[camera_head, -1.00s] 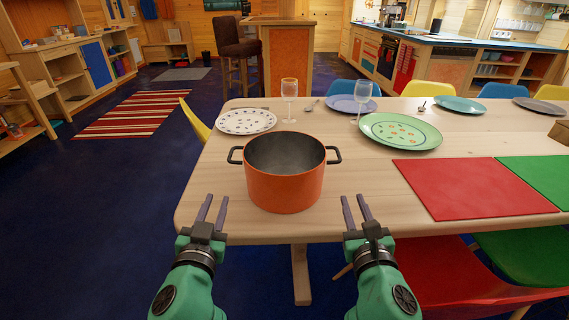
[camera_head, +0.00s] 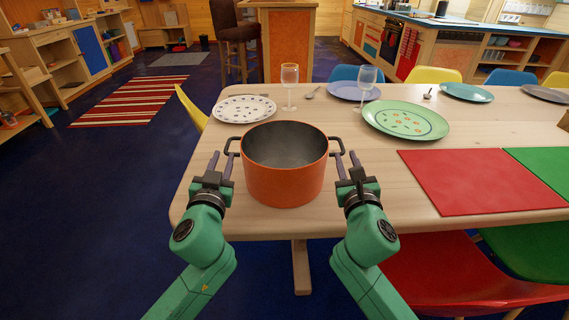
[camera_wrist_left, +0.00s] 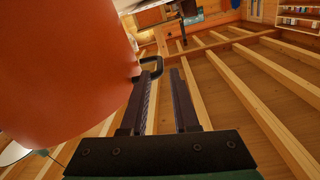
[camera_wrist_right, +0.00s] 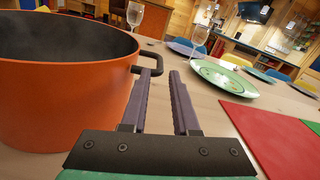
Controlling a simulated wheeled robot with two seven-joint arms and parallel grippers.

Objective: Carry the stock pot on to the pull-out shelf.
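The orange stock pot (camera_head: 285,175) stands upright on the wooden table (camera_head: 400,222), near its front left corner, and looks empty inside. It has a dark loop handle on each side. My left gripper (camera_head: 222,160) is open beside the left handle (camera_wrist_left: 152,62), which is close to its fingertips. My right gripper (camera_head: 346,160) is open beside the right handle (camera_wrist_right: 152,58), also close to its fingertips. Neither gripper is closed on a handle. I cannot make out a pull-out shelf for certain in these views.
A spotted plate (camera_head: 244,109), a green plate (camera_head: 405,120) and two glasses (camera_head: 289,85) (camera_head: 366,82) stand behind the pot. A red mat (camera_head: 470,182) lies to its right. Chairs surround the table. Open floor (camera_head: 90,200) lies left; shelving (camera_head: 75,60) stands further back.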

